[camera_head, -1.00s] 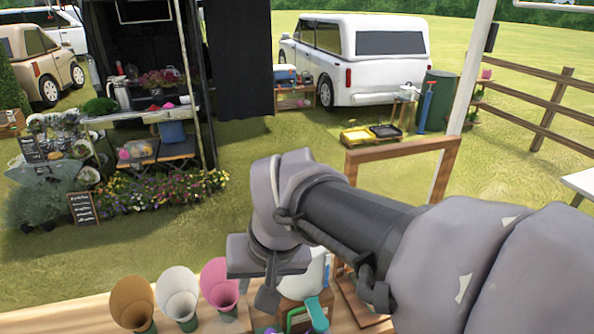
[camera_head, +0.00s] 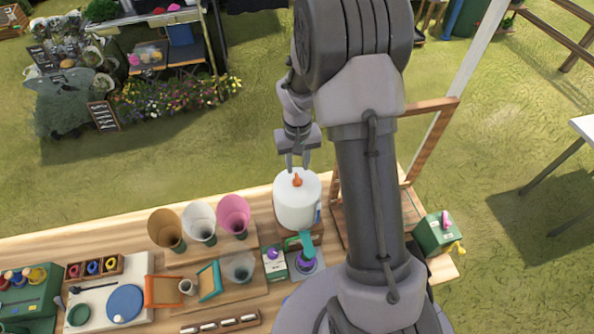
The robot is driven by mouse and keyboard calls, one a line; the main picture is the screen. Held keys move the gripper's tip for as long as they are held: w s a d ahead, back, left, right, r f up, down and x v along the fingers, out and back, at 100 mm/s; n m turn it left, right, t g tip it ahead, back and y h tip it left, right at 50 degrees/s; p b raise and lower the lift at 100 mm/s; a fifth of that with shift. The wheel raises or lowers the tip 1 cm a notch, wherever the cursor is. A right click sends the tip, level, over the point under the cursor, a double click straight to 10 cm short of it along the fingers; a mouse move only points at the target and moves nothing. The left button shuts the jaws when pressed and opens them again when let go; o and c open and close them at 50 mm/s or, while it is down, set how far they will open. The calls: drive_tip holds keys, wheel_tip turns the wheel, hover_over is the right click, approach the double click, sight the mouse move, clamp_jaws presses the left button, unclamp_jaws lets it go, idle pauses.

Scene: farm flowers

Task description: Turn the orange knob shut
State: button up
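The orange knob (camera_head: 297,181) is small and sits on top of a white cylindrical container (camera_head: 296,206) on the wooden table. My gripper (camera_head: 298,166) points down just above the knob, with its two fingers apart and nothing seen between them. The fingertips are very close to the knob; I cannot tell whether they touch it. The knob's exact turn is too small to read.
Brown, white and pink cones (camera_head: 233,215) stand left of the container. A wooden frame (camera_head: 433,106) stands to the right, and a green box (camera_head: 436,232) is at the right end.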

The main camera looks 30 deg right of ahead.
sight(297, 178)
wheel_tip(297, 178, down, 5)
drive_tip(key=shift+s+a+r, duration=0.1)
drive_tip(key=shift+r, duration=0.05)
drive_tip(key=shift+f, duration=0.4)
clamp_jaws()
